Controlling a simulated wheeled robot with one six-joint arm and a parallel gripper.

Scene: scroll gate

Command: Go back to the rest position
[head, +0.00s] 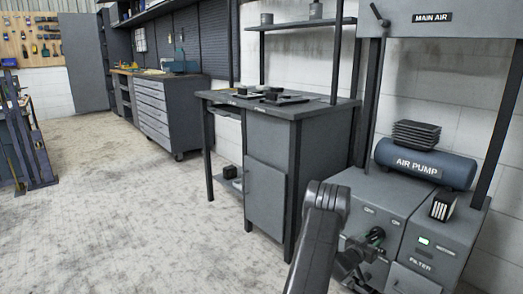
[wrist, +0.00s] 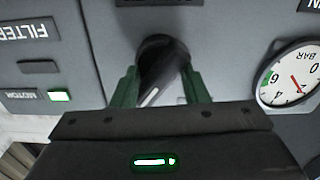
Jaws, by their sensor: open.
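My gripper (head: 370,242) is at the front of the grey air machine (head: 392,195), low at the right of the head view. In the wrist view, my gripper (wrist: 161,88) has its two green fingers apart, on either side of a dark round knob with a bar-like handle (wrist: 160,66). The handle carries a pale line. I cannot tell whether either finger touches it. The wrist view is upside down, and the knob's lower part is hidden behind my gripper body.
A pressure gauge (wrist: 292,76) and a lit green motor lamp (wrist: 59,96) flank the knob. A blue air pump tank (head: 424,164) sits on the machine. A grey workbench (head: 270,150) stands to the left. The floor (head: 110,210) farther left is clear.

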